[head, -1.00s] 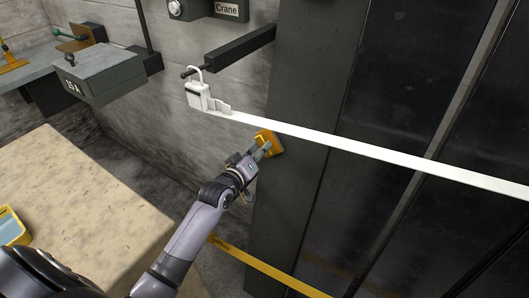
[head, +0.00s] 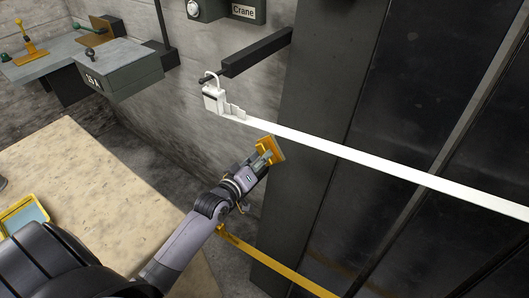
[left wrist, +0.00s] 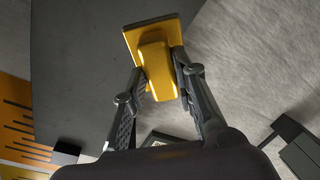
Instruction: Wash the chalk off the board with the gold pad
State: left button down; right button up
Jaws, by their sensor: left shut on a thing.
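The gold pad (head: 270,149) is held by my left gripper (head: 261,160), with its flat plate facing away from the fingers. In the left wrist view, the pad's raised gold grip (left wrist: 155,65) sits between the two fingers of the left gripper (left wrist: 160,82), which are shut on it. In the head view the pad is in front of the left edge of a dark grey upright panel (head: 305,130); I cannot tell whether it touches. No chalk marks can be made out, and I cannot tell which surface is the board. My right gripper is not in view.
A white bar (head: 390,172) with a padlock (head: 213,98) crosses the dark panels above the pad. A yellow bar (head: 275,262) runs low. A pale tabletop (head: 90,190) with a yellow-rimmed tray (head: 22,216) is at left. A grey box (head: 118,66) stands behind.

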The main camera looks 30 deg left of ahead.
pick_arm(q)
jog(key=shift+s, duration=0.1)
jog(key=s+p, duration=0.2)
jog(key=shift+s+a+r, duration=0.2)
jog(key=shift+s+r, duration=0.15)
jog(key=shift+s, duration=0.05)
dwell(0.5)
